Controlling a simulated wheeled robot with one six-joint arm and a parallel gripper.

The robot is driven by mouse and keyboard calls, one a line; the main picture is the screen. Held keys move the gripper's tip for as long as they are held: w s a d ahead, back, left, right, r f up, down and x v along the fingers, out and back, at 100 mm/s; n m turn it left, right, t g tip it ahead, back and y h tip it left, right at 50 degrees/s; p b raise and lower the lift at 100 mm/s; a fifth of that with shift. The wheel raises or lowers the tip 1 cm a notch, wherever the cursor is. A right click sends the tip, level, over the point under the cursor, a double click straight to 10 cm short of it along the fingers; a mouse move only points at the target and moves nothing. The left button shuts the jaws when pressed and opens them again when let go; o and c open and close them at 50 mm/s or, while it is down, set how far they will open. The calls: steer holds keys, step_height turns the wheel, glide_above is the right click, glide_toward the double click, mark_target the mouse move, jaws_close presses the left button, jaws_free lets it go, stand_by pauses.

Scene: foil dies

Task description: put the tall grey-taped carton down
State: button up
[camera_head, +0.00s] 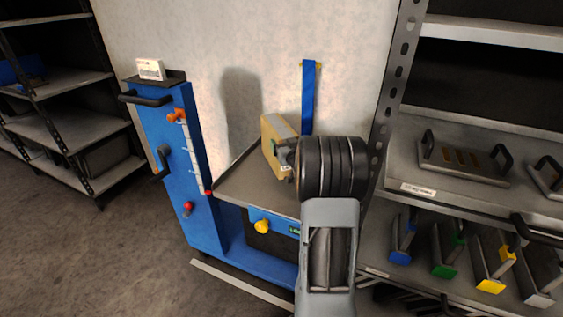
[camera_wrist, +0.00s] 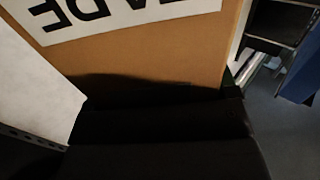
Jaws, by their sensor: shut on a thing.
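The tan carton (camera_head: 273,146) is upright and slightly turned over the grey top of the blue bench (camera_head: 237,188). In the wrist view the carton (camera_wrist: 160,55) fills most of the upper picture, with a white label bearing large upside-down black letters. My gripper (camera_head: 286,157) is shut on the carton from its right side; my dark wrist hides part of it. I cannot tell whether the carton's bottom touches the bench top.
A blue post with an orange knob (camera_head: 177,116) and handles stands left of the bench. A narrow blue upright (camera_head: 308,95) rises behind it. Right is a shelf rack (camera_head: 470,190) holding handled dies and coloured blocks. Bare bench top shows left of the carton.

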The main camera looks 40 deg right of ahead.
steer(key=shift+a+f+b, duration=0.1)
steer(key=shift+f+b, duration=0.45)
steer(key=shift+f, duration=1.85)
steer(key=o, duration=1.2)
steer(key=shift+f, duration=0.1)
